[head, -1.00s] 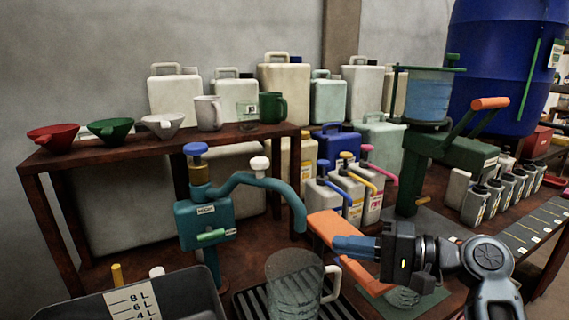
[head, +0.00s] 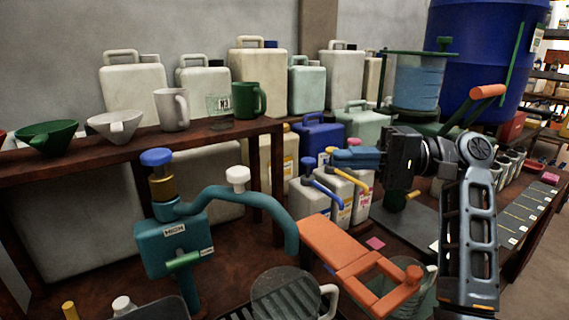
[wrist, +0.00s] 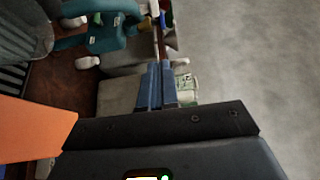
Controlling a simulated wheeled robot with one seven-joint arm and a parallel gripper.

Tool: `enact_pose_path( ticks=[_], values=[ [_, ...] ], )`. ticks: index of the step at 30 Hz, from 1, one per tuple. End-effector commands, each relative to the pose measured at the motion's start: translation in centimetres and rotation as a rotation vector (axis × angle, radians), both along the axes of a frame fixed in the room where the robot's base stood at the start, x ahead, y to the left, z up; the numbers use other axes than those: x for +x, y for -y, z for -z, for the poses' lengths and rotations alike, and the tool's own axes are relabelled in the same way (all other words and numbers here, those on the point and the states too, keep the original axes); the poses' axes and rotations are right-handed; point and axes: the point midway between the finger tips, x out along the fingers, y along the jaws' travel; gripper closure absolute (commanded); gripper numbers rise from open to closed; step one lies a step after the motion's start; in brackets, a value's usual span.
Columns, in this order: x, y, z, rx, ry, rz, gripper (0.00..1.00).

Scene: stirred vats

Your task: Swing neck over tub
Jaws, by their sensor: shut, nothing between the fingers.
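The teal neck (head: 240,200) curves right from the teal tap body (head: 172,242), with a white knob on top. Its downturned outlet is beside and above a clear jug (head: 284,296) on a slatted grate, not over the tub. The grey tub (head: 165,309) shows only as a sliver at the bottom edge, left of the grate. My gripper (head: 350,157) has blue fingers, shut and empty. It is raised to the right of the neck, apart from it. In the wrist view, the fingers (wrist: 155,88) are together, with the tap body (wrist: 108,36) beyond them at upper left.
An orange lever-like frame (head: 345,252) lies below my gripper, right of the neck outlet. Pump-topped bottles (head: 335,190) stand behind it. A shelf (head: 120,155) with funnels and mugs runs behind the tap. A large blue drum (head: 490,60) stands back right.

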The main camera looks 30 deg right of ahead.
Motion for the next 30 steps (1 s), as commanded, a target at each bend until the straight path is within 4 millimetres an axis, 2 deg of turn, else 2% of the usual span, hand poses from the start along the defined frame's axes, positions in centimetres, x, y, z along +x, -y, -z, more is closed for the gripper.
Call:
enact_pose_path(
  ticks=[5, 18, 24, 30],
  values=[
    [0.9, -1.6, 0.3, -0.001, 0.002, -0.003, 1.0],
    [5.0, -8.9, 0.4, -0.001, 0.002, -0.003, 1.0],
    [4.2, -11.4, 0.2, -0.002, 0.001, -0.001, 1.0],
    [3.9, -12.4, 0.0, 0.0, 0.0, 0.0, 1.0]
  ],
)
